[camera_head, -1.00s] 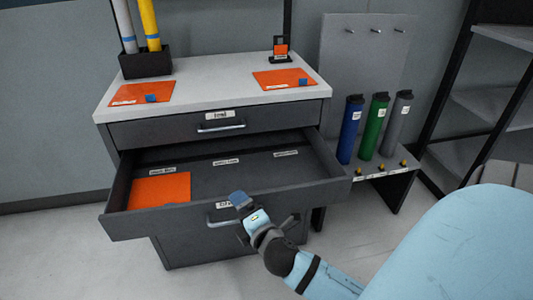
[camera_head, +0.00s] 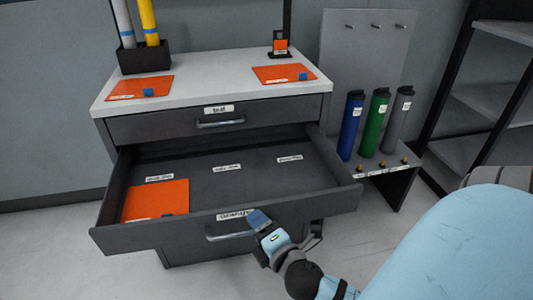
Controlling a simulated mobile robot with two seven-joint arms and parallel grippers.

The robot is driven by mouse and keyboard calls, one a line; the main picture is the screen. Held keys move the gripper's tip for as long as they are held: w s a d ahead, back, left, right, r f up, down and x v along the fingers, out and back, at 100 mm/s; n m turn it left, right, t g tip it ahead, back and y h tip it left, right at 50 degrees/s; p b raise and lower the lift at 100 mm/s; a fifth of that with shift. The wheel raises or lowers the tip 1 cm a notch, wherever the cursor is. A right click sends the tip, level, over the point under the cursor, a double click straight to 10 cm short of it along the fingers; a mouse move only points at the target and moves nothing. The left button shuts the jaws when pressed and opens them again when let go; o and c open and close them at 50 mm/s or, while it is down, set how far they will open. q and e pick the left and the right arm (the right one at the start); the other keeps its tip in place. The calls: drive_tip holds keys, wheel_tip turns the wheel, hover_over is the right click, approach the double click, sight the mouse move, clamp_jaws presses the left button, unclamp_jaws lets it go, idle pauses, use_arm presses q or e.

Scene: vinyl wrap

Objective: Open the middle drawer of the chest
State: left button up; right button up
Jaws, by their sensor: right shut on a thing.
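The grey chest (camera_head: 125,130) has a shut top drawer with a bar handle (camera_head: 220,124). Its middle drawer (camera_head: 240,170) is pulled far out. Inside, an orange sheet (camera_head: 165,198) lies at the left beside white labels; the rest of the drawer floor is bare. My right gripper (camera_head: 258,222) is at the drawer's front, shut on the right part of the middle drawer's handle (camera_head: 222,236). The fingers hide that end of the handle. The lower drawer is mostly hidden beneath. My left gripper is not in view.
Two orange sheets with blue blocks (camera_head: 148,92) lie on the white chest top, with a black holder of tubes (camera_head: 143,58). A rack with blue, green (camera_head: 375,122) and grey rolls stands right of the chest. Black shelving (camera_head: 495,100) is at far right.

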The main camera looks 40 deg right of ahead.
drive_tip(key=shift+s+a+r+b, duration=0.15)
drive_tip(key=shift+s+b, duration=0.15)
drive_tip(key=shift+s, duration=0.3)
drive_tip(key=shift+c, duration=0.4)
drive_tip(key=shift+b+v, duration=0.3)
drive_tip(key=shift+v, duration=0.65)
drive_tip(key=shift+f, duration=0.2)
drive_tip(key=shift+a+f, duration=0.1)
drive_tip(key=shift+a, duration=0.05)
